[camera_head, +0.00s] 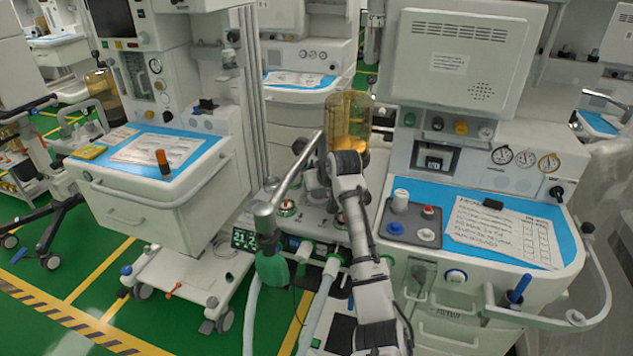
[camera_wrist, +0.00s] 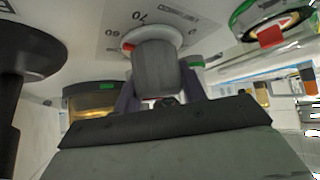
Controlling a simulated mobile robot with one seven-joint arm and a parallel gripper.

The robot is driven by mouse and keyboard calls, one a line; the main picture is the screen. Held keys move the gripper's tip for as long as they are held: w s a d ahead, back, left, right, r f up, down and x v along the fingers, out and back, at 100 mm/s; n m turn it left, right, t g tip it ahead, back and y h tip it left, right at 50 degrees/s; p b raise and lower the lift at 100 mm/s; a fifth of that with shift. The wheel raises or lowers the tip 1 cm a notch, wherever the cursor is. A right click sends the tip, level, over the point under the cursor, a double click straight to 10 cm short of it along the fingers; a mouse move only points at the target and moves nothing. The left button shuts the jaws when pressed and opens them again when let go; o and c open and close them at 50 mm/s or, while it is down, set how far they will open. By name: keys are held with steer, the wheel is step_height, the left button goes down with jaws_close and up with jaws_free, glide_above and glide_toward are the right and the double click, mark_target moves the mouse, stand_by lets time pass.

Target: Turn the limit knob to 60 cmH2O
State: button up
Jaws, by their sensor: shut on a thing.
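In the wrist view, the limit knob (camera_wrist: 157,70) is a grey cylinder with a pale base ring and a bit of red at its left. It sits on a grey scale plate (camera_wrist: 185,35) with printed numbers; a 70 is legible, and a blurred number beside it may be 60. My gripper (camera_wrist: 160,92) has its two dark purple fingers on either side of the knob and is shut on it. In the head view, my arm hides the gripper and the knob.
The amber canister (camera_head: 348,120) stands behind my arm. A round green-rimmed part (camera_wrist: 268,25) and a dark round-topped post (camera_wrist: 22,60) flank the knob. The right cart's blue worktop (camera_head: 385,218) holds papers.

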steer(key=o, duration=1)
steer(key=b+v, duration=0.2)
steer(key=v, duration=1.2)
steer(key=shift+f, duration=0.1)
